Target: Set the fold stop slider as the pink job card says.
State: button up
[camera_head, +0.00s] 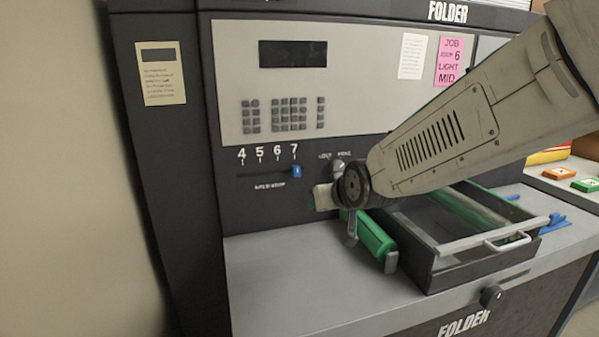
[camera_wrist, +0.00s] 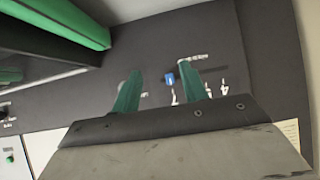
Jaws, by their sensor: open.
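The pink job card (camera_head: 451,61) hangs at the upper right of the folder's panel and reads JOB, 6, LIGHT, MID; the small word before the 6 is blurred. The fold stop slider's blue knob (camera_head: 297,171) stands under the 7, at the right end of its slot (camera_head: 262,174) marked 4 to 7. My gripper (camera_head: 324,197) is near the panel, below and right of the knob, its fingers mostly hidden. In the wrist view my gripper (camera_wrist: 156,68) is open and empty. The blue knob (camera_wrist: 169,78) appears between the green fingers, nearer the right one; contact cannot be told.
A rotary knob (camera_head: 338,166) sits right of the slider, close to my wrist. A green roller (camera_head: 376,238) and an open tray with a handle (camera_head: 507,241) stand on the grey ledge below. The ledge's left part (camera_head: 275,275) is clear.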

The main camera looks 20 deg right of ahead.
aim_at(297, 170)
jog(key=w+t, duration=0.2)
jog(key=w, duration=0.4)
jog(key=w+t, duration=0.2)
jog(key=w, duration=0.4)
jog(key=w+a+t, duration=0.1)
jog(key=w+t, duration=0.2)
jog(key=w, duration=0.4)
jog(key=shift+w+f+h, duration=0.1)
jog(key=shift+f+h, duration=0.1)
jog(key=shift+h, duration=0.1)
grip_shut()
